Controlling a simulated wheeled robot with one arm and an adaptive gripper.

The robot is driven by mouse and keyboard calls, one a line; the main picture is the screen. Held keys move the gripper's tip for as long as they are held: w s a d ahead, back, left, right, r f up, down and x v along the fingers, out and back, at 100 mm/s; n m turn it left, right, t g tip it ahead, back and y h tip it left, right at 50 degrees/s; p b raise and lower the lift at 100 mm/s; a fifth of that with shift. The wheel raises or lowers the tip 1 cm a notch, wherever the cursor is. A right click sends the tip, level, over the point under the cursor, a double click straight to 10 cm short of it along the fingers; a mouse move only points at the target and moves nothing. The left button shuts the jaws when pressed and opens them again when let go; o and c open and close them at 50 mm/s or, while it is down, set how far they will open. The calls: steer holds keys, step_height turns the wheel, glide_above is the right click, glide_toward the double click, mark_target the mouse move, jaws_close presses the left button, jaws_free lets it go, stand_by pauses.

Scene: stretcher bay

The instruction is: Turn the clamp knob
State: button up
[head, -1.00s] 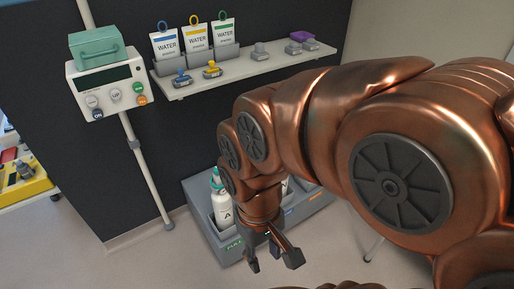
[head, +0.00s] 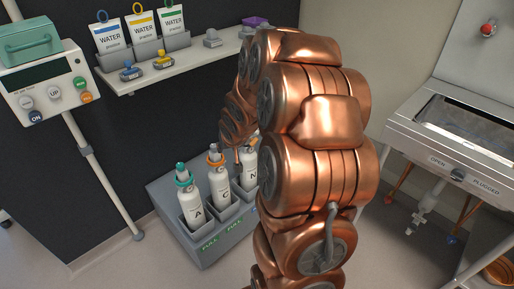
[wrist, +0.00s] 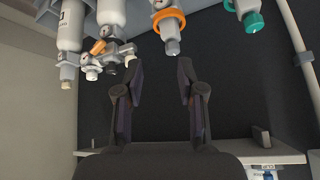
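My gripper (wrist: 159,66) shows in the wrist view, its two dark fingers spread apart with nothing between them. I cannot tell for certain which part is the clamp knob. In the wrist view a small fitting with an orange piece (wrist: 98,47) and pale round ends sits left of the fingertips, apart from them.
A grey rack (head: 208,252) holds white bottles (head: 193,203) with coloured collars. A shelf (head: 120,83) carries water pouches (head: 110,37) and stamp-like items. A control box (head: 45,88) is at left. A sink (head: 463,125) with an OPEN/PLUGGED knob (head: 463,174) is at right.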

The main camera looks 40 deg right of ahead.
steer(key=w+d+f+m+t+b, duration=0.1)
steer(key=w+d+f+t+b, duration=0.2)
steer(key=d+f, duration=0.35)
steer(key=m+t+b, duration=0.4)
steer(key=m+t, duration=0.3)
steer(key=t, duration=0.1)
glide_toward(256, 143)
steer(key=w, duration=0.2)
steer(key=shift+w+d+p, duration=0.15)
steer(key=shift+w+d, duration=0.05)
steer(key=shift+w, duration=1)
steer(key=shift+w+d+p, duration=0.15)
steer(key=shift+w+d, duration=0.05)
steer(key=shift+w, duration=1.05)
steer(key=shift+w+d+p, duration=0.15)
steer(key=shift+w+d, duration=0.1)
steer(key=shift+w, duration=0.95)
jaws_close()
